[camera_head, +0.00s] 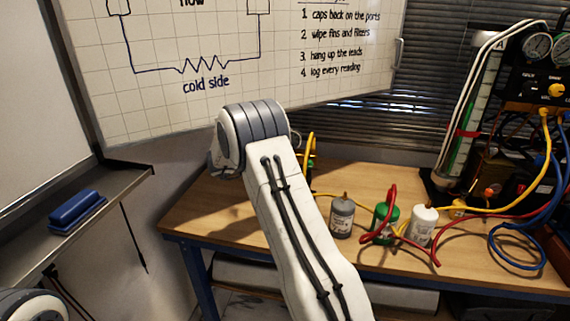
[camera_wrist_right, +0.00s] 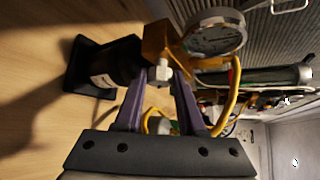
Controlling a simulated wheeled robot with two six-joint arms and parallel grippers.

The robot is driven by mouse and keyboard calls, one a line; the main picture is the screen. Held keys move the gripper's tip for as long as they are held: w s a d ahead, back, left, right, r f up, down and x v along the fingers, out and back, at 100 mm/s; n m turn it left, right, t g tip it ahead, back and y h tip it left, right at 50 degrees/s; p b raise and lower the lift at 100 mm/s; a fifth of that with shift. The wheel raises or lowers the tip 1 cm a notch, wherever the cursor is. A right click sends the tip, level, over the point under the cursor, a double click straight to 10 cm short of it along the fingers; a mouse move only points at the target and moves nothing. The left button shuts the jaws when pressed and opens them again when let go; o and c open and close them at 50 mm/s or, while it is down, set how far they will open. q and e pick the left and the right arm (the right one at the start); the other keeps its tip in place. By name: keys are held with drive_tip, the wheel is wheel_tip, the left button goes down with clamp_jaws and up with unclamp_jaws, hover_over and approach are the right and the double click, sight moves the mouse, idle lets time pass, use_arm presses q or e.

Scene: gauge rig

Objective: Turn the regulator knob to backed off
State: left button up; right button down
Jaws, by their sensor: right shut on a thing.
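In the right wrist view a brass-coloured regulator body (camera_wrist_right: 157,42) carries a round gauge (camera_wrist_right: 216,36). A small pale knob (camera_wrist_right: 160,73) sticks out from the regulator towards my gripper. My right gripper (camera_wrist_right: 163,80) has its two purple fingers on either side of this knob, shut on it. The knob's turn position cannot be read. In the head view my own right arm hides the regulator, the knob and the right gripper. My left gripper is not in view.
A dark bottle (camera_wrist_right: 112,64) stands beside the regulator on a black base (camera_wrist_right: 80,84). A yellow hose (camera_wrist_right: 232,92) runs close by my fingers. Grey (camera_head: 342,217), green (camera_head: 385,222) and white (camera_head: 423,226) bottles stand on the wooden bench (camera_head: 215,205), with hoses among them.

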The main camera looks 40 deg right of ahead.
drive_tip(key=shift+f+n+g+h+b, duration=0.2)
drive_tip(key=shift+n+g+h+b, duration=0.15)
drive_tip(key=shift+n+h+b, duration=0.75)
drive_tip(key=shift+f+n+g+h+b, duration=0.2)
drive_tip(key=shift+n+g+h+b, duration=0.15)
drive_tip(key=shift+n+h+b, duration=0.7)
drive_tip(key=c, duration=0.5)
unclamp_jaws()
drive_tip(key=a+b, duration=0.2)
drive_tip(key=a, duration=0.8)
drive_tip(key=shift+a, duration=0.25)
drive_tip(key=shift+w, duration=0.15)
